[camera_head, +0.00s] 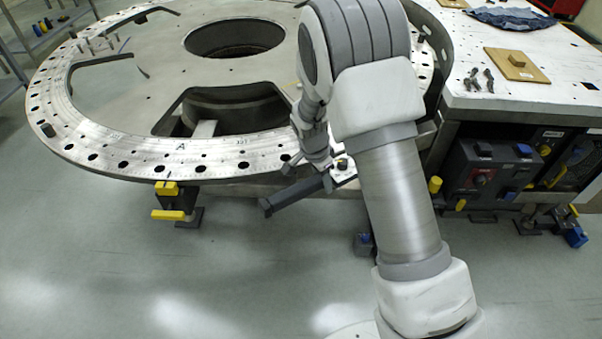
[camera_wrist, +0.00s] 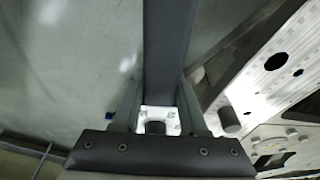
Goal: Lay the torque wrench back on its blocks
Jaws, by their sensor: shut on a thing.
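A long dark grey bar, which I take to be the torque wrench (camera_head: 290,196), sticks out to the lower left of my gripper (camera_head: 322,165), beyond the near edge of the turret plate. In the wrist view the wrench (camera_wrist: 167,50) runs up the middle of the picture, between the two fingers of my gripper (camera_wrist: 162,105), which is shut on it. A white piece with small holes (camera_wrist: 172,121) shows at the near end of the bar. My arm hides part of the plate and the wrench's far end in the head view. I cannot make out the wrench's blocks.
The round turret plate (camera_head: 105,142) has large openings and a holed rim. A yellow-handled clamp (camera_head: 170,205) sits at its near edge. A white-topped bench (camera_head: 540,95) at right bears a wooden board (camera_head: 516,65), small dark parts and a blue cloth (camera_head: 510,17). The near floor is mostly clear.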

